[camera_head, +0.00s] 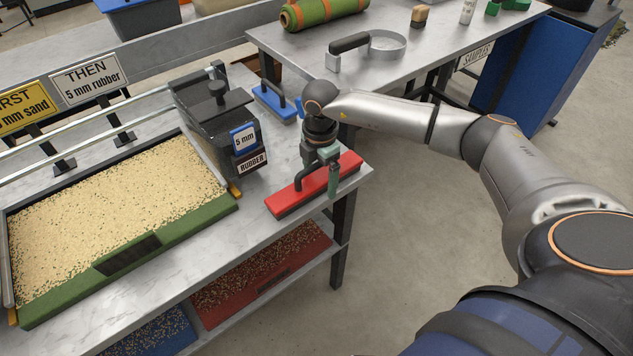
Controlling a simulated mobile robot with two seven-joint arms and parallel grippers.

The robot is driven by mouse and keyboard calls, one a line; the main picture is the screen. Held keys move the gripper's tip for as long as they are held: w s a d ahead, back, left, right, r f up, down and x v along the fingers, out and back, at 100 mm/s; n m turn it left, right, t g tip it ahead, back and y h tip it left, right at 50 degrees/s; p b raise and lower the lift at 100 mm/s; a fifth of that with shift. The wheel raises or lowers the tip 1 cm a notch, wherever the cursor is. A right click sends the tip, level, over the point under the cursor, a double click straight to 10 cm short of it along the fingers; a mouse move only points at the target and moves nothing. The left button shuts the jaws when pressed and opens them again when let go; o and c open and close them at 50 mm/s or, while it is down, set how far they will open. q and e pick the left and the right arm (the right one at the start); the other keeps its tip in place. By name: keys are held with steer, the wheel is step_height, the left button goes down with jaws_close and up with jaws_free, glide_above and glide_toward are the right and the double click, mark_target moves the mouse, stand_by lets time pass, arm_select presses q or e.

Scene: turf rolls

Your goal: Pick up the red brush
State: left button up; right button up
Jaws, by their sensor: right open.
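The red brush (345,171) lies on the front right corner of the grey metal table (262,226). It is a long red block with a black handle (311,178) arching over its top. My right gripper (328,174) points down over the brush, with its green-tipped fingers at the handle. The fingers are apart, and one hangs down at the near side of the brush. I cannot tell whether they touch the handle. The brush rests flat on the table. My left gripper is not in view.
A blue brush (272,101) lies behind the red one. A black hopper box (215,125) labelled rubber stands left, beside a green-edged tray of sand-coloured granules (180,222). Red (270,278) and blue bins sit on the lower shelf. A second table (420,62) stands behind.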

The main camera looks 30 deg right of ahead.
steer(key=shift+f, duration=0.1)
steer(key=shift+c, duration=0.2)
steer(key=c, duration=1.4)
